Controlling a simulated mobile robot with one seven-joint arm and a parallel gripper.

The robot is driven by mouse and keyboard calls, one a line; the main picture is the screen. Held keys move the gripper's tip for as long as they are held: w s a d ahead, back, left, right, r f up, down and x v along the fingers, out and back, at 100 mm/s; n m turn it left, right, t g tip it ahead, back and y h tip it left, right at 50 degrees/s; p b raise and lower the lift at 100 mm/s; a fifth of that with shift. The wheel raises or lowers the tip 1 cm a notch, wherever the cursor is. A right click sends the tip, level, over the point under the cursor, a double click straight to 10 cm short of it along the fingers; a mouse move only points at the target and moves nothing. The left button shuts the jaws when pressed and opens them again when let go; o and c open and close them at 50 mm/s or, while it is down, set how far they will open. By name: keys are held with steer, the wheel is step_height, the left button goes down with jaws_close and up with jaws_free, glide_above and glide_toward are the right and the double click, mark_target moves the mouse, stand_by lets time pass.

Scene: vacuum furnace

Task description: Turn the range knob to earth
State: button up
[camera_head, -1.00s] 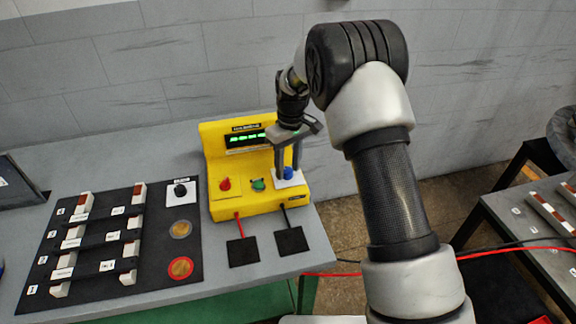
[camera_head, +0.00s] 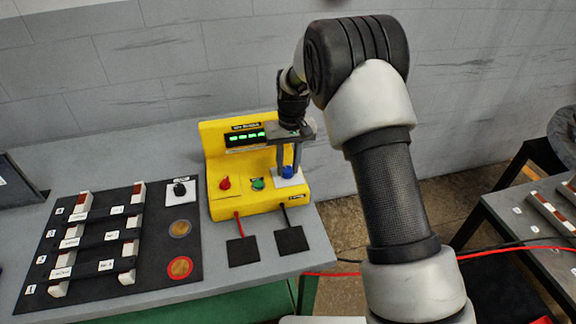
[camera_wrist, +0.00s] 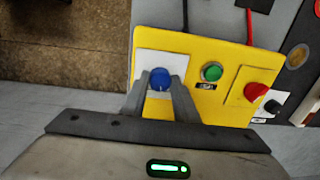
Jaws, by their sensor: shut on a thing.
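A yellow meter box (camera_head: 240,206) stands on the grey bench with a lit green display. At its right is a blue knob (camera_head: 287,171) on a white plate; the knob also shows in the wrist view (camera_wrist: 159,80). My gripper (camera_head: 288,165) points down over it and is shut on the blue knob, with one finger on each side. A small pale mark shows on the knob in the wrist view. Plate markings are too small to read, and the fingers cover part of the plate. I cannot tell which setting the knob points to.
A green button (camera_head: 257,184) and a red knob (camera_head: 225,183) sit left of the blue knob. Red and black leads run to two black pads (camera_head: 242,251). A black mat (camera_head: 150,270) with several bars and a black knob (camera_head: 180,189) lies at left.

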mark_target(290, 171)
steer(key=m, duration=0.4)
steer(key=shift+m, duration=0.4)
steer(key=shift+a+m, duration=0.1)
steer(key=shift+m, duration=2.2)
steer(key=shift+t, duration=0.3)
steer(key=o, duration=1.1)
steer(key=shift+c, duration=0.2)
step_height(290, 171, up, 18)
steer(key=shift+s+d+f, duration=0.25)
steer(key=shift+s+d, duration=0.05)
steer(key=shift+d, duration=0.1)
